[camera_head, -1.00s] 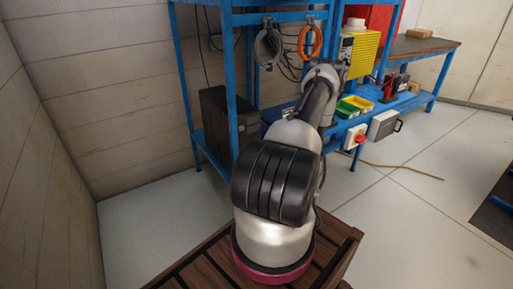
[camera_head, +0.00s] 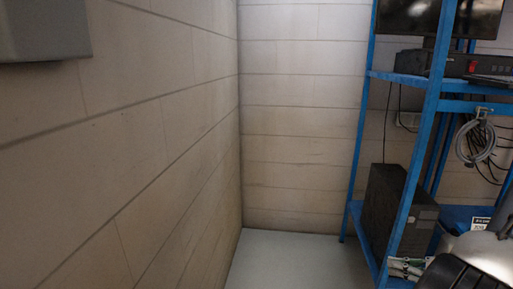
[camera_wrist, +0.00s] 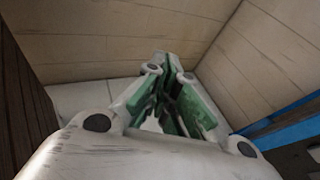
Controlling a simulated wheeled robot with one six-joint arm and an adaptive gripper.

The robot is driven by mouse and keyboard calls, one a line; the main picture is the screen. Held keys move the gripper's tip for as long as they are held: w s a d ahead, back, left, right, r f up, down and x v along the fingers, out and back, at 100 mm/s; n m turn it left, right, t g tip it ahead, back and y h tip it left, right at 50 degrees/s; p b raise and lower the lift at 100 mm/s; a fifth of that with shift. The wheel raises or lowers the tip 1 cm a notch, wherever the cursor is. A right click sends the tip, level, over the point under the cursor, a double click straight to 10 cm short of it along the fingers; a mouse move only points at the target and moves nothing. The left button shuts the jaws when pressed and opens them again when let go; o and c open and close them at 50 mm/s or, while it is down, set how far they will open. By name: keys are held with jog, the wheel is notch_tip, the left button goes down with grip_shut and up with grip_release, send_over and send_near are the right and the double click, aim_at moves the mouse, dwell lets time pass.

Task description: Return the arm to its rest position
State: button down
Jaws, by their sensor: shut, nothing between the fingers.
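My gripper (camera_wrist: 168,62) shows in the wrist view, with its green-lined fingers together at the tips and nothing held between them. It points toward a corner of the pale panelled walls, with a strip of light floor below. In the head view only part of my arm (camera_head: 462,273) shows, a black and pale piece at the bottom right corner. The rest of the arm and the gripper are outside that view.
A blue shelf frame (camera_head: 428,120) stands at the right, with a black computer tower (camera_head: 393,215) low inside it and a grey coiled cable (camera_head: 474,145) hanging. A grey box (camera_head: 40,28) is on the left wall. Bare floor (camera_head: 290,262) lies by the wall corner.

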jog(key=s+a+r+n+g+h, duration=0.1)
jog(key=s+r+n+g+h, duration=0.2)
jog(key=s+r+n+g, duration=0.45)
jog(key=s+a+r+n+g+h, duration=0.2)
jog(key=s+r+n+g+h, duration=0.15)
jog(key=r+n, duration=0.65)
jog(key=w+a+r+n+t+h, duration=0.1)
jog(key=a+r+n+t+h, duration=0.3)
jog(key=r+n, duration=0.4)
notch_tip(320, 180, up, 7)
jog(key=shift+w+a+f+t, duration=0.1)
jog(key=shift+w+a+t, duration=0.1)
jog(key=shift+a+t, duration=0.75)
jog(key=shift+a+n+g, duration=0.2)
jog(key=shift+n+g, duration=0.05)
